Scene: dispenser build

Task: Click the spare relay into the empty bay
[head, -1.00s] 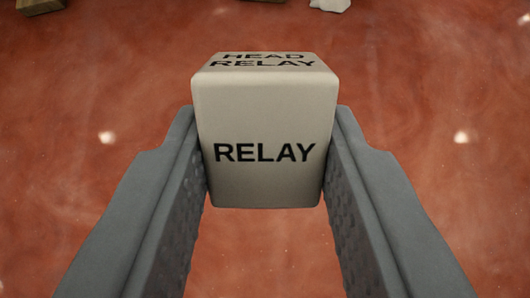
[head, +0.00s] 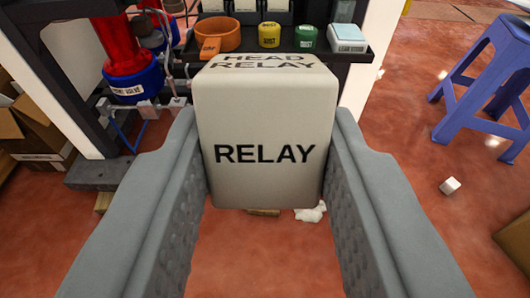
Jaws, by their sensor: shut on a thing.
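The spare relay is a cream block (head: 264,110) with "RELAY" on its near face and "HEAD RELAY" on its top. My gripper (head: 265,165) is shut on it, one grey finger against each side. The relay is held upright in the middle of the head view, above the red floor. It hides part of the dark shelf (head: 360,56) and whatever lies straight behind it. The empty bay cannot be made out in this view.
On the shelf stand an orange bowl (head: 218,36), a yellow pot (head: 269,35), a green pot (head: 308,37) and a pale blue-topped box (head: 348,37). A red and blue valve (head: 130,75) stands left, cardboard boxes (head: 30,130) further left. A blue stool (head: 490,85) stands right.

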